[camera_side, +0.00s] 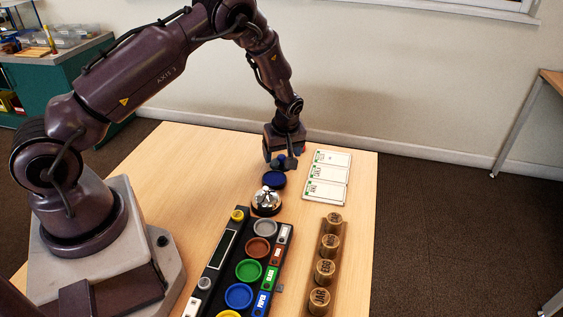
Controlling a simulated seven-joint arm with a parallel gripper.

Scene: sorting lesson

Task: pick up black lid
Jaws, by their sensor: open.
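My gripper (281,160) is open and points down over the far part of the table. Small dark blue rounded parts show at its fingertips, and I cannot tell what they belong to. Just in front of it lies a round, dark-edged piece with a dark blue top (274,180), apart from the fingers as far as I can see. I cannot make out a plainly black lid; this dark round piece is the nearest match. What lies directly under the gripper is partly hidden.
A silver bell (266,201) stands just in front of the dark piece. A black sorting panel (218,283) with coloured round dishes lies nearer. A wooden rack (315,268) with several labelled wooden pieces is to its right. White cards (327,174) lie right of my gripper.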

